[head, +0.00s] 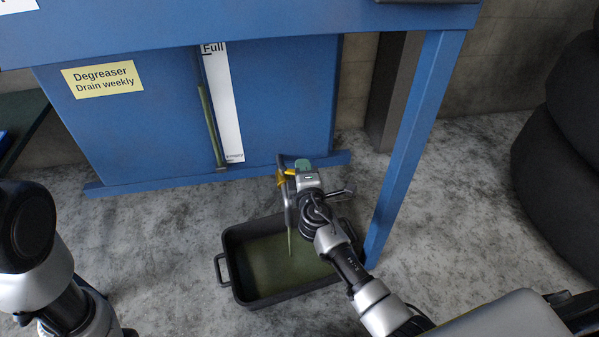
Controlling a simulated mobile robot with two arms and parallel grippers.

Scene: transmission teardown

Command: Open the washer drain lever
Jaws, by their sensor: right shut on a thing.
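The blue washer (275,95) has a drain pipe (281,163) low on its front, with a small yellow lever (281,181) at its outlet. My right gripper (287,179) is at the outlet, shut on the yellow lever and partly hiding it. A thin greenish stream (291,241) runs down below the outlet. A black drain pan (228,262) with greenish liquid in it stands on the floor underneath. My left arm shows at the left edge, but its gripper cannot be made out.
A level gauge (224,105) marked Full at the top and a yellow degreaser label (102,79) are on the washer's front. A blue leg (409,135) stands right of the pan. Stacked black tires (565,150) are at the far right. Floor left of the pan is clear.

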